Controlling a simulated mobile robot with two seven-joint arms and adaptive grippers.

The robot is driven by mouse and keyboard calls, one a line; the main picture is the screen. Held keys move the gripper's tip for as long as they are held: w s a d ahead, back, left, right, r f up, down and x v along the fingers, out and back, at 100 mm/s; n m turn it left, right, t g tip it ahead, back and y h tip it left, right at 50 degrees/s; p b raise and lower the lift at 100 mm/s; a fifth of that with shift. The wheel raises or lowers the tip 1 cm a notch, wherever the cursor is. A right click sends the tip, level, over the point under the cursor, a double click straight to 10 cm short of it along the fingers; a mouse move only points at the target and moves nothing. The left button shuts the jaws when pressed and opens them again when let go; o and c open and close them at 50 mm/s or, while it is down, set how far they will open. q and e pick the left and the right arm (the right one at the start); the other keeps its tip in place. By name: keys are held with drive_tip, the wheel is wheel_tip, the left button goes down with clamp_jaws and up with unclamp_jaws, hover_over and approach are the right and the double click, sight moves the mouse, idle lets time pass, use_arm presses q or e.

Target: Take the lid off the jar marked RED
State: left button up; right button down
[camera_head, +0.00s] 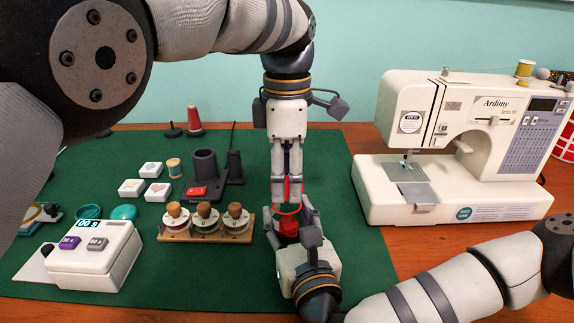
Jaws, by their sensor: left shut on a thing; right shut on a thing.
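My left gripper (287,198) points straight down at mid-mat. It is shut on a red piece, seemingly the lid (293,188), partly hidden by the fingers. A thin red ring shows around the fingertips; I cannot tell whether it belongs to the lid or the jar. Just below, my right gripper (298,222) is shut on a red object, seemingly the jar (287,226), mostly hidden by the fingers. No RED marking is readable. I cannot tell whether the lid and jar touch.
A white timer box (92,262) is front left. A sewing machine (455,190) stands right. The mat's right strip is clear.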

sight(287, 184)
drive_tip(key=shift+f, duration=0.1)
use_arm(q)
drive_tip(key=shift+r, duration=1.95)
use_arm(e)
drive_tip(key=c, duration=0.7)
unclamp_jaws()
drive_tip(key=shift+c, duration=0.2)
drive_tip(key=shift+s, duration=0.1)
drive_tip(key=v, duration=1.2)
